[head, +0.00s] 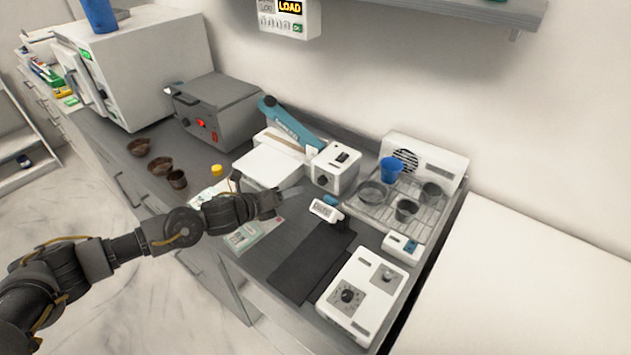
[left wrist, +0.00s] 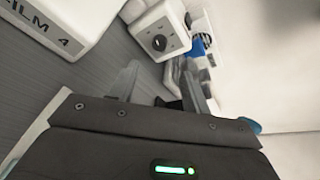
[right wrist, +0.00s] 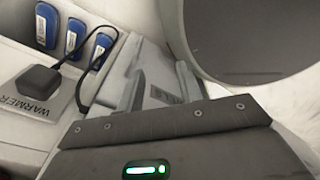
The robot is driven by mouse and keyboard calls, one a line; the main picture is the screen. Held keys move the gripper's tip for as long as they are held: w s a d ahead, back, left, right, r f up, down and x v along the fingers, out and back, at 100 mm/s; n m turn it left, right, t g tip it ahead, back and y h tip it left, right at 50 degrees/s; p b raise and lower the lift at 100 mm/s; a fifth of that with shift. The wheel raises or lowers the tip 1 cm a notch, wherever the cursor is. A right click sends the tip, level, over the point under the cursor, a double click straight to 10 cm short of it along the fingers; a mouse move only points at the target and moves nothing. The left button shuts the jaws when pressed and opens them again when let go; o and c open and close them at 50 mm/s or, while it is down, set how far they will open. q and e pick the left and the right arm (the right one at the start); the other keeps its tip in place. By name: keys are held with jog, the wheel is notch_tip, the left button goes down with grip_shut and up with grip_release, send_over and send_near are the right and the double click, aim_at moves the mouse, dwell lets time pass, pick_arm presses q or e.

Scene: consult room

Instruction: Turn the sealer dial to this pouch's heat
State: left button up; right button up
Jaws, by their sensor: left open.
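The sealer has a blue lever arm (head: 290,125) and a white control box (head: 335,168). Its round black dial (head: 322,180) faces the front; the same dial shows in the left wrist view (left wrist: 159,43). I cannot read its setting. My left gripper (head: 278,197) is open and empty, apart from the dial, to its left and nearer the counter front. A printed pouch-like sheet (head: 243,237) lies on the counter beside my left forearm; its print is too small to read. My right gripper (right wrist: 168,68) is outside the head view; its fingers look apart and empty.
A white machine with a dial (head: 352,300) stands at the front right. A wire rack (head: 390,205) holds cups. Brown bowls (head: 160,166) stand left. The right wrist view shows a warmer (right wrist: 35,105).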

aim_at(321, 182)
pick_arm(q)
jog(key=p+x, duration=0.2)
jog(key=x, duration=0.6)
jog(key=shift+w+d+f, duration=0.1)
jog(key=shift+w+d, duration=0.2)
jog(key=shift+x, duration=0.75)
jog(key=c, duration=1)
